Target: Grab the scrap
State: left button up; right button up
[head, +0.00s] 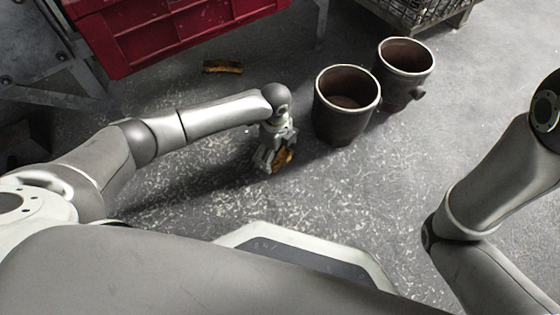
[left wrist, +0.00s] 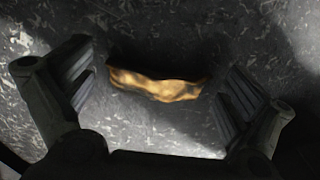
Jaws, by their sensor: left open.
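A golden-brown piece of scrap (head: 283,158) lies on the grey floor in the head view, partly hidden by my left gripper (head: 269,164). It also shows in the left wrist view as an irregular yellowish lump (left wrist: 155,85). There my left gripper (left wrist: 158,98) is open, with one finger on each side of the scrap and visible space between them. A second similar piece of scrap (head: 222,67) lies farther back, in front of the red container. My right arm shows at the right of the head view, but its gripper is out of view.
Two dark buckets with pale rims, a nearer one (head: 345,118) and a farther one (head: 404,72), stand right of my left gripper. A red container (head: 165,35) is at the back left, and a wire basket (head: 425,10) at the back.

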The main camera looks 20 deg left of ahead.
pick_arm(q)
jog(key=c, duration=0.9)
